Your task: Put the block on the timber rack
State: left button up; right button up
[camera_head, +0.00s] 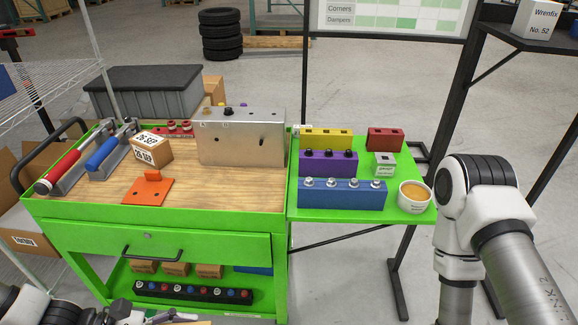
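Several coloured blocks stand on the green side shelf (414,211): a yellow block (318,144), a purple block (312,169), a blue block with silver knobs (342,199) and a red block (385,140). I cannot tell which one is the task's block. No timber rack can be made out for certain. My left gripper (150,317) shows only partly at the bottom edge, below the cart; its fingers are cut off. My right arm comes in at the right, beyond the side shelf, and its gripper is out of the frame.
The green cart's wooden top (225,190) holds red and blue handled tools, a dated box (152,149), an orange bracket (148,190) and an upright metal plate (242,137). A small cup (414,197) sits at the side shelf's right end. Boxes and a knobbed strip (190,292) lie below.

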pick_arm(q)
jog(key=shift+w+d+f, duration=0.1)
jog(key=shift+w+d, duration=0.1)
jog(key=shift+w, duration=0.1)
jog(key=w+a+n+t+y, duration=0.1)
jog(key=w+n+t, duration=0.4)
jog(key=w, duration=0.9)
jog(key=shift+w+r+n+t+y+p, duration=0.2)
jog(key=shift+r+n+t+y+p, duration=0.15)
jog(key=shift+t+y, duration=0.25)
